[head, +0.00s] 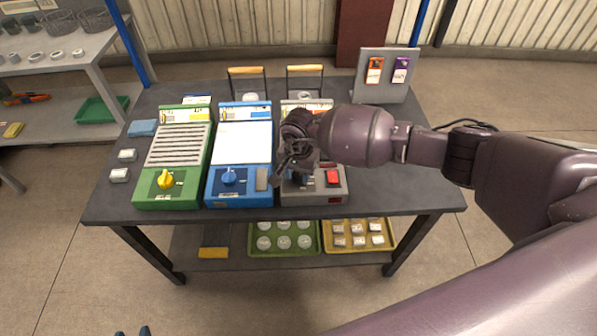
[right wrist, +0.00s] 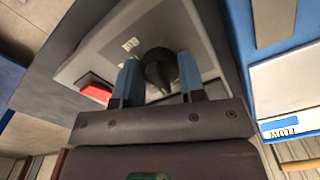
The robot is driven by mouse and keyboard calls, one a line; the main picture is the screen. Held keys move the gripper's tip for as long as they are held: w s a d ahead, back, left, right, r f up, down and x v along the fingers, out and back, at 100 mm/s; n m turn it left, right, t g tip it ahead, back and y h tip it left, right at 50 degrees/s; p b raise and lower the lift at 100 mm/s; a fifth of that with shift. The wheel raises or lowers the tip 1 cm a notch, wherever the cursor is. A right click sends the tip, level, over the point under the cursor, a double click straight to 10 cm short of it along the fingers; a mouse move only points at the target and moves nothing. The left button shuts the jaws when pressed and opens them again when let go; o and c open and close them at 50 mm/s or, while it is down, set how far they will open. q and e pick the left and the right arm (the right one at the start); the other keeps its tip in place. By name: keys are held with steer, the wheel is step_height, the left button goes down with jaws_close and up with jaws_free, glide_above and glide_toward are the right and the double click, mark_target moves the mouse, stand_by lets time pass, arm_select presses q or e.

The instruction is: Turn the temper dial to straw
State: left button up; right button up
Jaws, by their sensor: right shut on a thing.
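A grey unit (head: 330,197) with a red switch (head: 333,177) stands at the right of three units on the dark bench. My right gripper (head: 297,178) reaches down over its front panel and hides its dial in the head view. In the right wrist view, the dark round dial (right wrist: 158,70) sits between my two blue fingertips, and the gripper is shut on it. The dial's markings are too small to read, so I cannot tell its setting.
A blue unit (head: 240,199) with a blue dial (head: 229,177) stands close to the left of the grey unit. A green unit (head: 170,199) with a yellow dial (head: 166,179) stands beyond it. A grey stand (head: 370,92) with orange and purple tags is at the back right.

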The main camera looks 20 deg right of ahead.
steer(key=m, duration=0.6)
steer(key=shift+p, duration=0.4)
stand_by(0.3)
steer(key=o, duration=0.9)
steer(key=shift+o, duration=0.2)
steer(key=shift+r, duration=0.1)
step_height(320, 180, up, 11)
steer(key=p, duration=0.1)
steer(key=shift+f, duration=0.2)
